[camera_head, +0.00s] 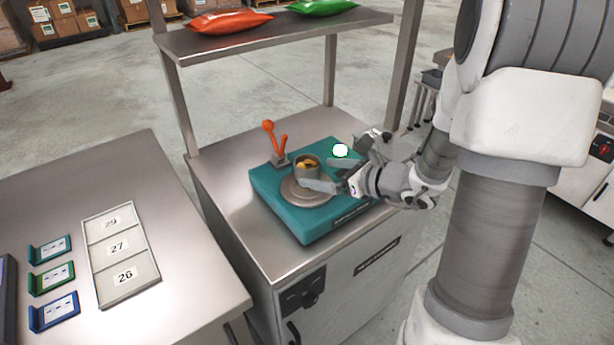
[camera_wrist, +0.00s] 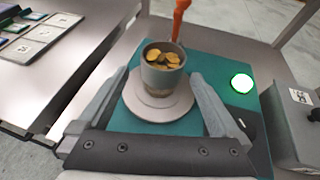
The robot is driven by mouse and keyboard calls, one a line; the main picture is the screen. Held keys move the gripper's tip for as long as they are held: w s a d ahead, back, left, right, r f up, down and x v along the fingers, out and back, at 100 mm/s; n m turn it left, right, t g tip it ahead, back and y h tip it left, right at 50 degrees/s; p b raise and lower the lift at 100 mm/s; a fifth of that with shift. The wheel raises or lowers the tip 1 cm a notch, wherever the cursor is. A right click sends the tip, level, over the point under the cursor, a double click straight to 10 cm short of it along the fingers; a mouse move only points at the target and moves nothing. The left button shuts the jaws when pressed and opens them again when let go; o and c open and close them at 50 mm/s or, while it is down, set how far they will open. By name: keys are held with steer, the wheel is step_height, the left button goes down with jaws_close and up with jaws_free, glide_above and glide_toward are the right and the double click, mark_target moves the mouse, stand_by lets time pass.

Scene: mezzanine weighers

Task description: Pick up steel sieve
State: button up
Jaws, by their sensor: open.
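The steel sieve looks like a small grey metal cup (camera_head: 306,172) holding yellow-brown pieces. It stands upright on the round stepped plate (camera_head: 296,194) of a teal machine (camera_head: 318,226). The sieve also shows in the wrist view (camera_wrist: 163,78), near the upper middle. My gripper (camera_head: 338,174) is open and empty. In the wrist view its two fingers reach forward on either side of the plate, with the sieve between and slightly beyond their tips. No contact with the sieve is visible. In the head view a finger hides part of the plate.
An orange lever (camera_head: 270,140) stands behind the sieve. A lit green button (camera_head: 340,150) is at its right. A shelf (camera_head: 270,37) with red and green bags spans above the back. A table at left holds a numbered tray (camera_head: 136,285) and several coloured card holders.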

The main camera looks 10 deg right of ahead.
mark_target(299, 169)
steer(key=x, duration=0.8)
steer(key=shift+w+f+b, duration=0.15)
steer(key=shift+f+b, duration=0.1)
steer(key=shift+b, duration=0.05)
steer(key=c, duration=1.6)
steer(key=shift+r, duration=0.2)
